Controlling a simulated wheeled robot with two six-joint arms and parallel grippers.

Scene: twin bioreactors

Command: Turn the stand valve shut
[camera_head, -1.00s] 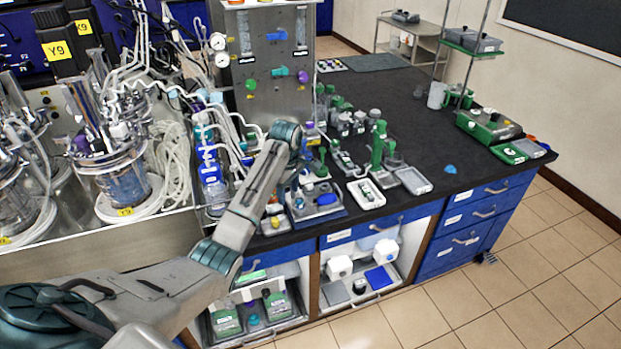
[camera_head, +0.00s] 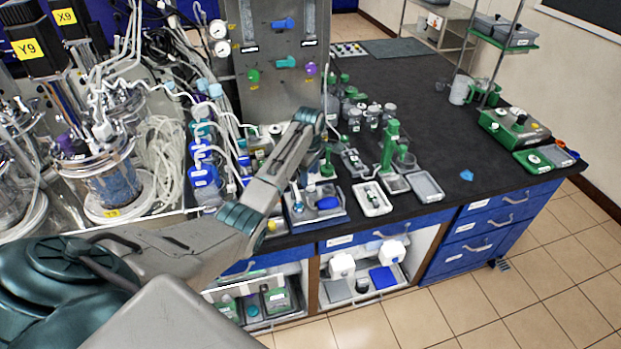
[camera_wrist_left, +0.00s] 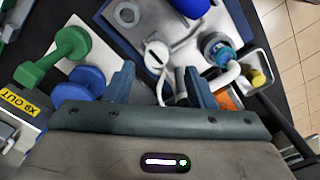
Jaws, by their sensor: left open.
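My left gripper (camera_wrist_left: 160,92) is open, with its two blue-grey fingers apart, low over the bench items. Between and just beyond the fingers are a white round-topped piece with a dark slot (camera_wrist_left: 157,52) and a short grey cylinder (camera_wrist_left: 181,82); I cannot tell whether either is touched. A blue knob (camera_wrist_left: 80,84) and a green knob (camera_wrist_left: 50,56) lie left of the fingers. I cannot tell which part is the stand valve. In the head view my left arm reaches over the bench front and its fingertips are not clear. My right gripper is not in view.
A blue-edged tray (camera_head: 318,217) stands near the bench front. A metal panel (camera_head: 275,95) carries coloured valve handles. Glass vessels and tubing (camera_head: 110,175) crowd the left. White trays (camera_head: 371,198) and green apparatus (camera_head: 390,150) stand to the right. The black bench top (camera_head: 440,120) has free room.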

